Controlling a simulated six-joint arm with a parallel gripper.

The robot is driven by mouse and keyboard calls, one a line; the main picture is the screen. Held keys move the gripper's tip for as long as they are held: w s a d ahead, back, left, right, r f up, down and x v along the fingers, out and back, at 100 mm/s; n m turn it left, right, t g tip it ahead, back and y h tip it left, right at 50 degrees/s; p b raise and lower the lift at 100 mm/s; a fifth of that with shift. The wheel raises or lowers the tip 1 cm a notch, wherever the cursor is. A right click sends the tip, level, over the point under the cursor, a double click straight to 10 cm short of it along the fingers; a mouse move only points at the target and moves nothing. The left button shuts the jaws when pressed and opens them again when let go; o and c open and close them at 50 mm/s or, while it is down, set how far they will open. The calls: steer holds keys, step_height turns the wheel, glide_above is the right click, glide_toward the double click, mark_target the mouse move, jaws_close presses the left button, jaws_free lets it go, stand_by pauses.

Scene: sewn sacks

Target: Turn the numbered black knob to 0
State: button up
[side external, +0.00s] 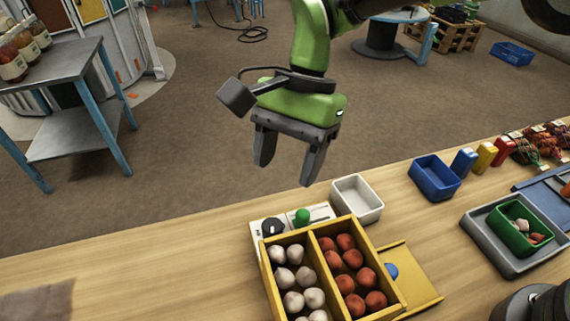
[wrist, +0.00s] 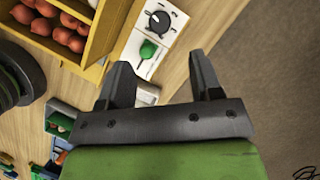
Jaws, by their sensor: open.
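The black knob (side external: 272,227) sits on a white panel (side external: 256,238) behind the yellow divided box, beside a green knob or button (side external: 302,216). In the wrist view the black knob (wrist: 159,21) shows a light pointer line and marks around it; the numbers are too small to read. The green part (wrist: 149,49) is closer to my gripper there. My gripper (side external: 288,172) is open and empty, fingers pointing down, above and behind the panel. In the wrist view its fingertips (wrist: 159,72) are apart from the panel and the knob.
A yellow divided box (side external: 313,245) with white and red-brown sacks or bulbs stands right in front of the panel. A white bin (side external: 357,198) and a blue bin (side external: 434,178) stand to the right. A grey tray (side external: 482,234) holds a green bin. The table at left is mostly clear.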

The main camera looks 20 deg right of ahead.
mark_target(270, 225)
steer(key=n, duration=0.5)
steer(key=s+a+n+h, duration=0.1)
steer(key=n, duration=0.4)
steer(key=a+n+t+h, duration=0.1)
steer(key=n, duration=0.4)
steer(key=shift+s+f, duration=0.15)
steer(key=shift+s, duration=0.25)
steer(key=n, duration=0.4)
steer(key=n+t+h, duration=0.1)
steer(key=n, duration=0.1)
steer(key=shift+s+a+n, duration=0.3)
steer(key=shift+a+n, duration=0.05)
steer(key=shift+n, duration=0.05)
steer(key=n, duration=0.4)
steer(key=shift+s+a+n+t, duration=0.15)
steer(key=shift+a+n+t, duration=0.2)
steer(key=shift+n+t, duration=0.05)
steer(key=shift+f+n, duration=0.3)
steer(key=shift+f, duration=0.1)
step_height(270, 225, down, 9)
steer(key=shift+r, duration=0.1)
